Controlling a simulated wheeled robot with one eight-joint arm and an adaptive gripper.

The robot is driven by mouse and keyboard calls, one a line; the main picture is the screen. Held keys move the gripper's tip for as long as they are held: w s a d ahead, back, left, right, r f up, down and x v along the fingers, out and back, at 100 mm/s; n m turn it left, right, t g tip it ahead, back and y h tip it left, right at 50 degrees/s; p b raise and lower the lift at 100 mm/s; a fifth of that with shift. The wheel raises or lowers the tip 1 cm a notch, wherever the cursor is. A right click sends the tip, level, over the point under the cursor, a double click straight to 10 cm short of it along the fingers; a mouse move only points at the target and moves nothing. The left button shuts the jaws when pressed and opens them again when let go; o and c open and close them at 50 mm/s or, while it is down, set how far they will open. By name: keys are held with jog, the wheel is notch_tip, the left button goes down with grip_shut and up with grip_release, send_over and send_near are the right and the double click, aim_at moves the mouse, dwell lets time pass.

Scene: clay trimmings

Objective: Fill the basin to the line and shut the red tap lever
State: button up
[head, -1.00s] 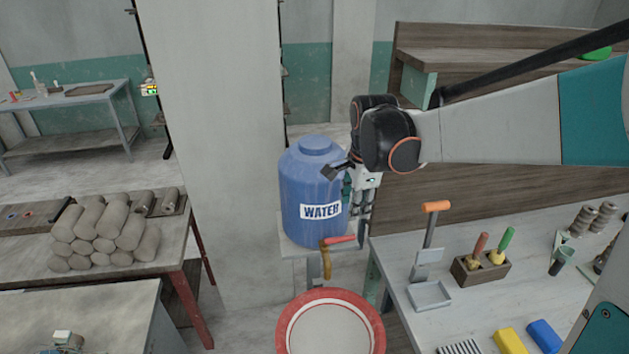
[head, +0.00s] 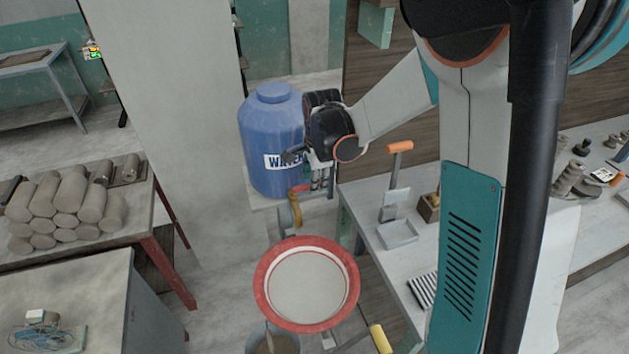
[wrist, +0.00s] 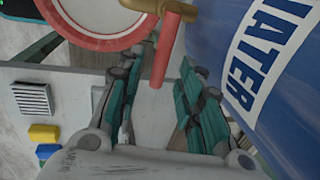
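The blue water barrel (head: 268,140) stands on a small stand, and its label fills the right of the wrist view (wrist: 260,50). Its brass tap (head: 296,212) has a red lever (head: 300,188). My gripper (head: 322,182) is at the barrel's front right, beside the tap. In the wrist view it is open, and the lever (wrist: 164,58) shows in the gap between the fingers, with no clear contact. The red-rimmed basin (head: 262,292) is below the tap. Its inside looks pale; I cannot make out a water level, fill line or stream.
A workbench (head: 365,212) is at the right, with an orange-handled tool (head: 398,165) and a ribbed block (head: 422,292). Clay rolls (head: 65,200) lie stacked on a table at left. A pillar (head: 160,120) stands behind. Floor is clear left of the basin.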

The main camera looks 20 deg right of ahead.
jog(key=shift+w+f, duration=0.1)
jog(key=shift+f, duration=0.35)
grip_shut()
jog(key=shift+s+a+m+h+b, duration=0.25)
jog(key=shift+s+m+b, duration=0.4)
jog(key=shift+m, duration=0.7)
jog(key=shift+s+a+m+h+b, duration=0.25)
jog(key=shift+s+m+b, duration=0.4)
jog(key=shift+m, duration=0.7)
jog(key=shift+s, duration=0.1)
grip_release()
